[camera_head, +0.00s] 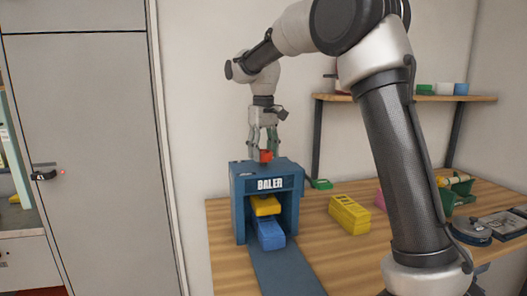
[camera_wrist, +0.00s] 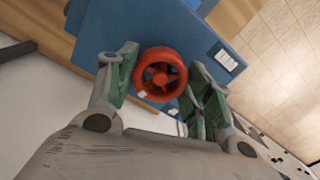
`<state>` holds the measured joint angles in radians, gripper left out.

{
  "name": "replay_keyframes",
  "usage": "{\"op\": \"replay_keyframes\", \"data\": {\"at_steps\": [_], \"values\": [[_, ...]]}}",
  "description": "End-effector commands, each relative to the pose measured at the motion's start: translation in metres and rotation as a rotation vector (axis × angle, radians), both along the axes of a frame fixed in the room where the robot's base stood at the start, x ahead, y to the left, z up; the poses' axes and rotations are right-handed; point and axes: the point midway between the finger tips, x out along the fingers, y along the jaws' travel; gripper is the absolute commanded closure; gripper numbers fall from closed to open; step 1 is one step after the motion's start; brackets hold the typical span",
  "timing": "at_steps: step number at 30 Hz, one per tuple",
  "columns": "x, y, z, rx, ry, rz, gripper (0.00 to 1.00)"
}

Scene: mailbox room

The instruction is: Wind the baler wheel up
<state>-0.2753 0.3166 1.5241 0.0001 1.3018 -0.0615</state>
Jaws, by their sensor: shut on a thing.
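The blue baler (camera_head: 238,208) stands on the wooden table and is labelled "BALER". Its red wheel (camera_head: 266,156) sits on its top. In the wrist view the red spoked wheel (camera_wrist: 162,74) lies between the two fingers, above the blue top of the baler (camera_wrist: 135,25). My gripper (camera_head: 263,148) points straight down over the baler and is shut on the wheel. It also shows in the wrist view (camera_wrist: 160,85). A yellow block (camera_head: 265,205) and a blue block (camera_head: 270,234) are in the baler's front opening, the yellow one above the blue one.
A blue ramp (camera_head: 285,272) runs forward from the baler. A yellow block (camera_head: 349,214) and a green item (camera_head: 321,184) lie to its right on the wooden table (camera_head: 325,245). A shelf (camera_head: 405,98) with small containers hangs behind. A grey door (camera_head: 90,150) is at left.

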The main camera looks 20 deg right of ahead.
Motion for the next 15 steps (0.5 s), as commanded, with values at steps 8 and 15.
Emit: {"op": "replay_keyframes", "data": {"at_steps": [8, 15], "values": [[0.0010, 0.0002, 0.0018, 0.000, -0.005, 0.259, 0.73], [0.0009, 0.0003, 0.0019, -0.001, -0.006, 0.487, 0.73]]}}
